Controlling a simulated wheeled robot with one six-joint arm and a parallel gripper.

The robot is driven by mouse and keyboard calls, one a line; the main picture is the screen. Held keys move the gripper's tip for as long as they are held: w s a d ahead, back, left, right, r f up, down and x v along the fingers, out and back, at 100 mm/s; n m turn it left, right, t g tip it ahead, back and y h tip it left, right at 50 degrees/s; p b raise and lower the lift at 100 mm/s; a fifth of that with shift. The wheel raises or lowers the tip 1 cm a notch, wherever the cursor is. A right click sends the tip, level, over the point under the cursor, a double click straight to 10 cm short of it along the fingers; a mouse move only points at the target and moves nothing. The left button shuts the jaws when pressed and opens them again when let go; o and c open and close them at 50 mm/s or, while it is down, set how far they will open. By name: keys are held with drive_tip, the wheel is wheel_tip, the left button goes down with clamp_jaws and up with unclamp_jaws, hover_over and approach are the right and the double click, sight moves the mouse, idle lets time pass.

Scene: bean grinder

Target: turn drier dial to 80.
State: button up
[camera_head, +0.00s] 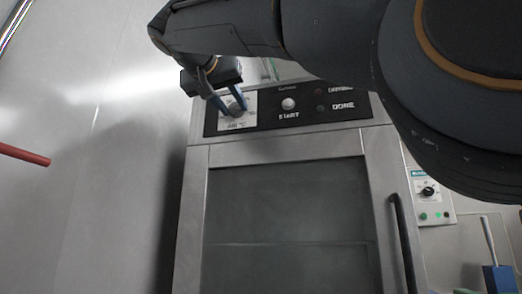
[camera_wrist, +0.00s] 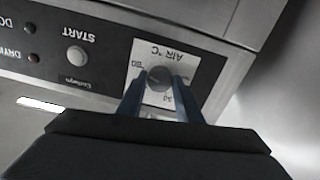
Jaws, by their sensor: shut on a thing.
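The drier (camera_head: 285,153) is a steel cabinet with a large glass door, in the middle of the head view. Its dial (camera_head: 236,110) is a grey knob on a white plate marked "AIR °C", at the left of the black control panel. In the wrist view the dial (camera_wrist: 159,77) shows upside down between the blue fingers. My gripper (camera_head: 231,105) is shut on the dial, one finger on each side; the fingers (camera_wrist: 159,85) also show in the wrist view. An "80" mark seems to show left of the dial in the wrist view. The dial's pointer is hidden or too small to read.
The white START button (camera_head: 288,104) and the dark indicator lamps (camera_head: 320,108) sit right of the dial. The door handle (camera_head: 403,240) is at the door's right side. A second control box (camera_head: 430,197) with a black knob stands further right. A red bar (camera_head: 24,155) is at the left.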

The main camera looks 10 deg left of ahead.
drive_tip(key=o, duration=1)
drive_tip(key=shift+o, duration=0.2)
drive_tip(key=shift+s, duration=0.1)
drive_tip(key=s, duration=0.7)
drive_tip(key=shift+s+a, duration=0.3)
